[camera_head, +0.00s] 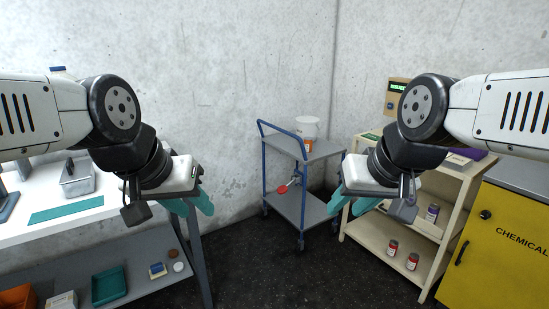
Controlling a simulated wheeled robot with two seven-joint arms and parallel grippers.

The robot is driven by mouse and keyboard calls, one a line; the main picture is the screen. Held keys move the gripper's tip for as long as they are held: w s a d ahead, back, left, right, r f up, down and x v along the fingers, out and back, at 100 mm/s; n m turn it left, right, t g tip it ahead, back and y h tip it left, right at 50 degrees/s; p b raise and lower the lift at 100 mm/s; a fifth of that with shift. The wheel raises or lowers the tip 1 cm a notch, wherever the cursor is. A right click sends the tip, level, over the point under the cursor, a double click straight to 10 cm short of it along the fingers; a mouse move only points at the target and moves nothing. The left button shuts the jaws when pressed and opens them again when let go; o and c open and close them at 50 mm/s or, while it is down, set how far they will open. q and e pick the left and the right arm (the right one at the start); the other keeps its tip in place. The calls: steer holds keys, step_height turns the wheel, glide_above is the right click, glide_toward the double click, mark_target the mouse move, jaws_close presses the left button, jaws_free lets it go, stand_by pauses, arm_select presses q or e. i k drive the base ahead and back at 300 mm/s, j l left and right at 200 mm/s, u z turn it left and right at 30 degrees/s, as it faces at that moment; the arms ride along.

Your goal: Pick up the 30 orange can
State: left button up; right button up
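My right gripper (352,205) hangs right of the cart in the picture, also with teal fingers apart and empty. Both are apart from the container.
A white bench (40,232) stands left. A beige shelf (384,228) with red cans (392,248) and a yellow chemical cabinet (500,262) stand right. Dark floor (265,275) in front is clear.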

mark_target(308, 140)
steer(key=i+j+z, duration=0.2)
steer(key=i, duration=0.25)
steer(key=i+z, duration=0.2)
steer(key=i, duration=0.2)
steer(key=i+l, duration=0.1)
steer(key=i, duration=0.4)
steer(key=i+l+u, duration=0.1)
steer(key=i, duration=0.4)
steer(key=i+l+u, duration=0.1)
steer(key=i, duration=0.4)
steer(key=i+l, duration=0.2)
steer(key=i, duration=0.3)
steer(key=i+l+u, duration=0.1)
steer(key=i, duration=0.4)
